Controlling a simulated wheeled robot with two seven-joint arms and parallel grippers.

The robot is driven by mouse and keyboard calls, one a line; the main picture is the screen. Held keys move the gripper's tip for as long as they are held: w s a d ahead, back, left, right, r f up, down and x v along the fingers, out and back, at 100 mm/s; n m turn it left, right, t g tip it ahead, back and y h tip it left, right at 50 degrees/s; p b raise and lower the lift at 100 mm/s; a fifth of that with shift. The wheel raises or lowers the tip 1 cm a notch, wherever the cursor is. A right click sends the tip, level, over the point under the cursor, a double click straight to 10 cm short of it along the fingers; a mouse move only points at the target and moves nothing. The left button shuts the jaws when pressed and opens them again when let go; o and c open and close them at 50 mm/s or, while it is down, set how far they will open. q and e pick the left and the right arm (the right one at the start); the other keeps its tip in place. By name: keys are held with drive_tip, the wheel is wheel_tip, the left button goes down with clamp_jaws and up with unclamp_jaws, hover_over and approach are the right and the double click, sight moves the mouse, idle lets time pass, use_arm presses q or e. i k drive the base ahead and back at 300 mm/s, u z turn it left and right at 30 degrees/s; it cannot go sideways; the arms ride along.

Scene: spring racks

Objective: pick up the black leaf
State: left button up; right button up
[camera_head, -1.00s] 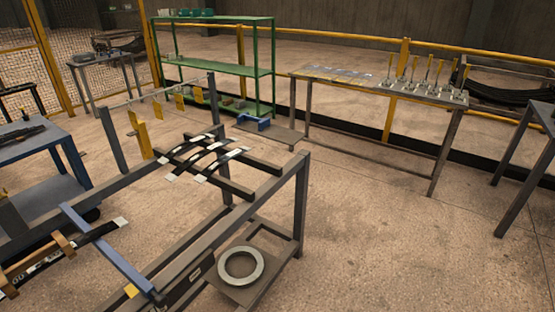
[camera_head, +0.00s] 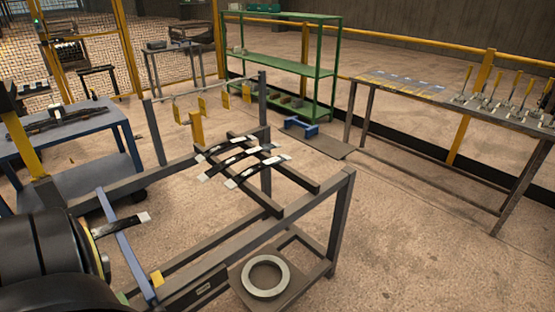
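Several curved black leaves (camera_head: 240,152) with pale ends lie side by side across two dark bars of the rack, in the middle of the head view. Another black leaf (camera_head: 128,224) with a pale end lies at the lower left by a blue bar. Its left part is hidden behind a large dark rounded body, which looks like a link of my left arm. I see no fingertips of either gripper. Which leaf the task means, I cannot tell.
The grey rack frame (camera_head: 345,195) holds a pale ring (camera_head: 265,276) on its low shelf. A blue table (camera_head: 75,128) stands left, a green shelf (camera_head: 280,57) behind, and a tool table (camera_head: 440,100) at the back right. The floor at the lower right is clear.

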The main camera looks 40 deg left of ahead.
sight(234, 183)
drive_tip(key=i, duration=2.25)
drive_tip(key=u, duration=3.2)
